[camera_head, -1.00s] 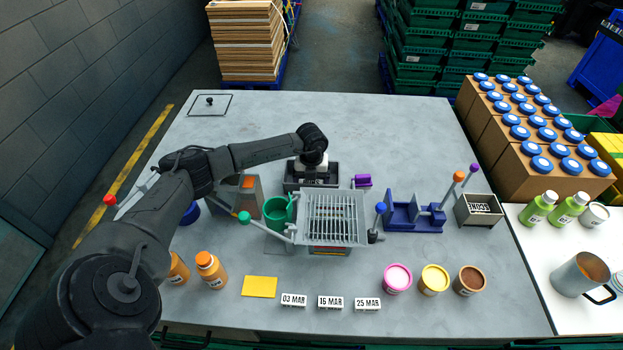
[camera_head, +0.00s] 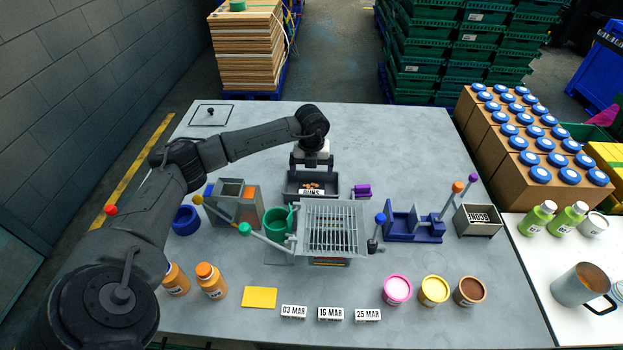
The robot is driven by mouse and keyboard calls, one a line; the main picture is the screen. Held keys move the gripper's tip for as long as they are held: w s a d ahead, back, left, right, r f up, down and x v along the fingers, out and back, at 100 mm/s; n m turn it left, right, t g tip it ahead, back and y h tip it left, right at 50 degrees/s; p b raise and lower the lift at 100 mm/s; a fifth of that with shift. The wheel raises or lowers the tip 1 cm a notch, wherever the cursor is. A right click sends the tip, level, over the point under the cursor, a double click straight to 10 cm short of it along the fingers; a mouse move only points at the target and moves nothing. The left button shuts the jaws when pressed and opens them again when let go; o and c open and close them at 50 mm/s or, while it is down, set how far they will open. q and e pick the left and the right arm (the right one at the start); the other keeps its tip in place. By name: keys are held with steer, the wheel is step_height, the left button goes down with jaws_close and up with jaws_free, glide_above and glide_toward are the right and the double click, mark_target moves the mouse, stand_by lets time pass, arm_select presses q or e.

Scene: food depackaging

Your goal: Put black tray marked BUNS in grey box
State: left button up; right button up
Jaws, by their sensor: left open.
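The black tray marked BUNS (camera_head: 290,192) stands on the table behind the white wire rack, with small brown-orange pieces in it. My left gripper (camera_head: 311,170) is open just above the tray's far side; I cannot tell whether its fingers touch the rim. A smaller grey container marked SCONE (camera_head: 478,221) stands at the right table edge. I cannot tell which of these is the grey box meant. My right gripper is not in view.
Orange bottles (camera_head: 210,280) and tubs (camera_head: 397,289) line the front.

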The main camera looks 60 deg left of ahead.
arm_select(q)
steer(key=shift+r, duration=1.45)
